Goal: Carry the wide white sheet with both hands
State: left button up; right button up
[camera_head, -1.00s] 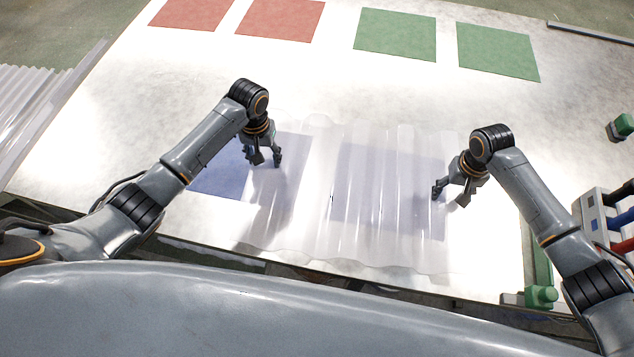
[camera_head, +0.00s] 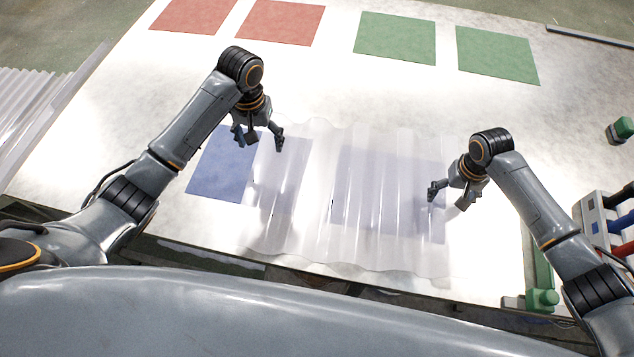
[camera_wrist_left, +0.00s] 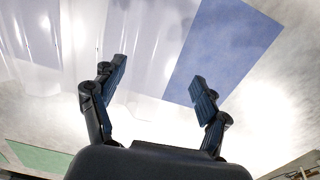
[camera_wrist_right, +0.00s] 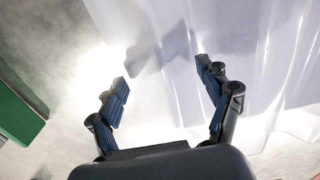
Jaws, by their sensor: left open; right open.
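The wide white sheet (camera_head: 318,215) is translucent and corrugated. It lies on the white table, partly over two blue squares. My left gripper (camera_head: 260,142) is open and empty above the sheet's left edge, towards its far corner. In the left wrist view the sheet (camera_wrist_left: 145,45) lies beyond the open fingers (camera_wrist_left: 160,82). My right gripper (camera_head: 449,191) is open and empty at the sheet's right edge. In the right wrist view the sheet (camera_wrist_right: 215,30) reaches behind the right finger, and the open fingers (camera_wrist_right: 163,80) hold nothing.
The left blue square (camera_head: 222,170) is partly bare. Two red squares (camera_head: 193,14) and two green squares (camera_head: 395,37) lie on the table's far side. Another corrugated stack (camera_head: 30,100) stands at the left. A rack (camera_head: 600,225) and green blocks (camera_head: 541,298) are at the right.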

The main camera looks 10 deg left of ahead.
jog(key=shift+r, duration=0.25)
pick_arm(q)
notch_tip(320, 180, up, 3)
jog(key=shift+r, duration=0.15)
pick_arm(e)
notch_tip(320, 180, up, 12)
jog(key=shift+f, duration=0.25)
pick_arm(q)
jog(key=shift+s, duration=0.1)
pick_arm(e)
jog(key=shift+f, duration=0.1)
